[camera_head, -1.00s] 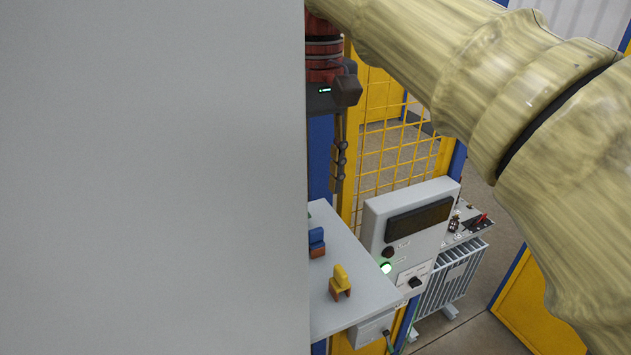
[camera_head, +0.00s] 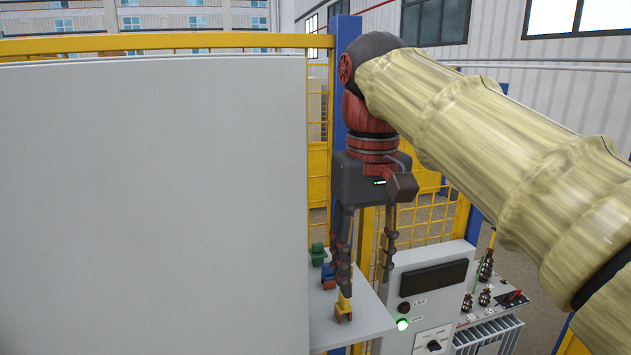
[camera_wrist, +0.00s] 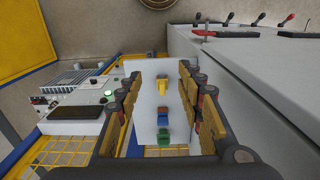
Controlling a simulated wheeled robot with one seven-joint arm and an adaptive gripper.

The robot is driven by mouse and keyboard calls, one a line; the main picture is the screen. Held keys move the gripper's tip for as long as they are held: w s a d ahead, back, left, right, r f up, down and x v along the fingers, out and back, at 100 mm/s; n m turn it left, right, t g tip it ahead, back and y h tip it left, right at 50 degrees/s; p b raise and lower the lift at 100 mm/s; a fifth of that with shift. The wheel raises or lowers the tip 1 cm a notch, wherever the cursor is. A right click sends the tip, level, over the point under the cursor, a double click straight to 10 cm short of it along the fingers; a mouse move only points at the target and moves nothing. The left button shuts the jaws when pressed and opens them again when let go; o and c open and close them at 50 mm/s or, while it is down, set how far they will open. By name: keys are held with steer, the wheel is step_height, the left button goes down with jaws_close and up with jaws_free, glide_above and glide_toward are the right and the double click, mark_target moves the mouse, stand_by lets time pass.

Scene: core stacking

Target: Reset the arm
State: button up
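My gripper (camera_head: 364,283) hangs pointing down above the right part of a pale shelf in the head view. Its two fingers are spread apart with nothing between them. In the wrist view my gripper (camera_wrist: 160,108) is open, and the shelf shows between and beyond its fingers. My arm runs from the right edge of the head view to the wrist. A yellow piece on an orange-brown one (camera_head: 343,308) stands on the shelf (camera_head: 355,328). Behind it are a blue piece with an orange-brown one (camera_head: 328,275) and a green piece (camera_head: 318,254).
A large grey panel (camera_head: 150,200) fills the left of the head view and hides part of the shelf. A control box (camera_head: 432,290) with a lit green button stands right of the shelf. Yellow mesh fencing (camera_head: 318,130) and a blue post (camera_head: 342,100) are behind.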

steer(key=s+d+f+t+b, duration=0.1)
steer(key=s+d+f+b, duration=0.1)
steer(key=f+b, duration=0.4)
steer(key=s+d+f+m+t+b, duration=0.1)
steer(key=d+f+b, duration=0.3)
steer(key=f, duration=1.2)
steer(key=s+b, duration=0.1)
steer(key=b, duration=0.2)
steer(key=shift+s+f, duration=0.15)
steer(key=s+d+f+t+b, duration=0.1)
steer(key=f+b, duration=0.4)
steer(key=f, duration=0.5)
steer(key=s+d+f+m+t+b, duration=0.1)
steer(key=s+d+f+b, duration=0.2)
steer(key=f, duration=0.8)
steer(key=s+d+f+m+t+b, duration=0.1)
steer(key=s+d+f+b, duration=0.1)
steer(key=f+b, duration=0.6)
steer(key=shift+s+f+t, duration=0.15)
steer(key=shift+s+f, duration=0.3)
steer(key=shift+f, duration=0.3)
steer(key=shift+s+f+t, duration=0.15)
steer(key=shift+s+f, duration=0.25)
steer(key=shift+f, duration=0.3)
